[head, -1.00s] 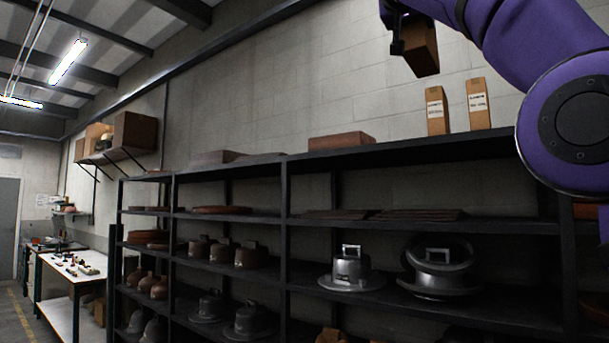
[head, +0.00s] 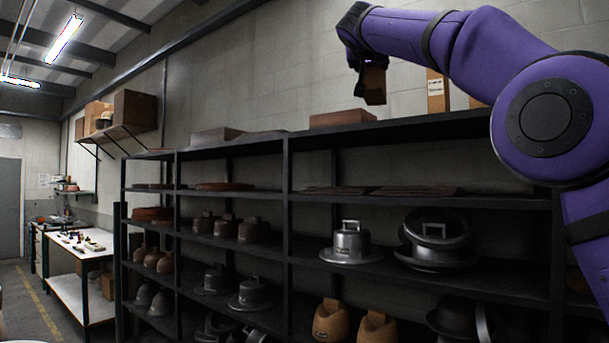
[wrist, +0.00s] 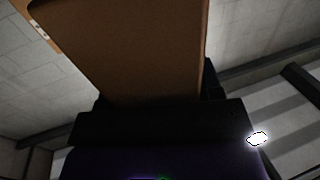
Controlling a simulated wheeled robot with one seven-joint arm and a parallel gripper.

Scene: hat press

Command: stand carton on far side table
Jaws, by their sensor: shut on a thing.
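A brown carton (head: 374,80) hangs below the end of my purple arm, above the top of the black shelf rack. My gripper (head: 371,67) is shut on it. In the wrist view the carton (wrist: 130,50) fills the upper middle, with the dark gripper (wrist: 160,118) across its lower end. The fingertips' contact is hard to see. A white-topped table (head: 92,240) stands at the far left, with small items on top. I cannot tell whether it is the far side table.
The black rack (head: 232,187) runs across the view, holding hat blocks and metal forms. A labelled carton (head: 437,92) stands on its top, with another partly hidden behind my arm. A flat brown box (head: 342,117) lies on top too. A wall shelf (head: 112,130) holds boxes.

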